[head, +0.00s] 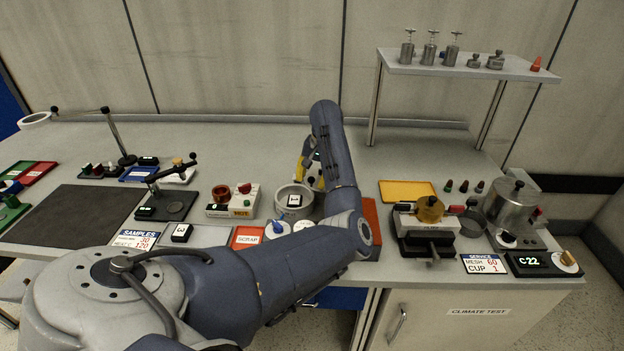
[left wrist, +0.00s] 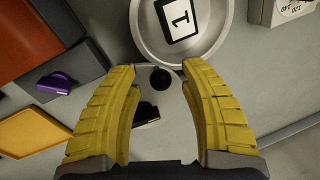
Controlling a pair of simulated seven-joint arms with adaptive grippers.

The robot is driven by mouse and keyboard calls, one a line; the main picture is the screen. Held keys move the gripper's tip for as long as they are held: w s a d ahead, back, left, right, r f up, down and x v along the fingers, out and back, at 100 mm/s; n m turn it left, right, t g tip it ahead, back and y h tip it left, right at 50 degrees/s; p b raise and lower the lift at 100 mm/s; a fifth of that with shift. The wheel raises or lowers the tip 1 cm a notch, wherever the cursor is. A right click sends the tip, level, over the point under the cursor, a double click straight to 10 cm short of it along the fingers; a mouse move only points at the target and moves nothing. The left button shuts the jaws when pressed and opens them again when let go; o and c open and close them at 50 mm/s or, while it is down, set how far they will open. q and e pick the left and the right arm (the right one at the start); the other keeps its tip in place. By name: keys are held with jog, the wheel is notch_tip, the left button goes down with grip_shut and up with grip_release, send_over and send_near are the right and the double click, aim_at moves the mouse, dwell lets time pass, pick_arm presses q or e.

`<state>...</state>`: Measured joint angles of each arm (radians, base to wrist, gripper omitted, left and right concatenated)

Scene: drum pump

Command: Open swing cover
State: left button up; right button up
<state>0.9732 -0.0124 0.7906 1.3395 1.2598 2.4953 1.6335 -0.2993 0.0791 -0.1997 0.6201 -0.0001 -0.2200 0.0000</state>
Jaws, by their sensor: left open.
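My left gripper (head: 311,172) is above the middle of the bench, partly hidden behind my own arm in the head view. In the left wrist view its yellow fingers (left wrist: 158,68) are apart, with nothing held. A small black round knob (left wrist: 160,79) shows between the fingertips, apart from both. Just beyond it is a round pale dish (left wrist: 143,42) with a card marked 1; the dish also shows in the head view (head: 281,199). I cannot make out for certain which part is the swing cover. My right gripper is not in view.
An orange-red tray (head: 371,217) lies right of the dish, partly behind my arm. A purple-handled item (left wrist: 54,84) and a yellow tray (left wrist: 35,130) lie left in the wrist view. A white HOT unit (head: 243,202) stands left of the dish. A raised shelf (head: 440,68) stands at back right.

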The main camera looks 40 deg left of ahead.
pick_arm(q)
jog(key=shift+r, duration=0.1)
notch_tip(320, 180, up, 12)
jog(key=d, duration=0.2)
jog(key=shift+w+f, duration=0.25)
jog(key=shift+w, duration=0.2)
dwell(0.3)
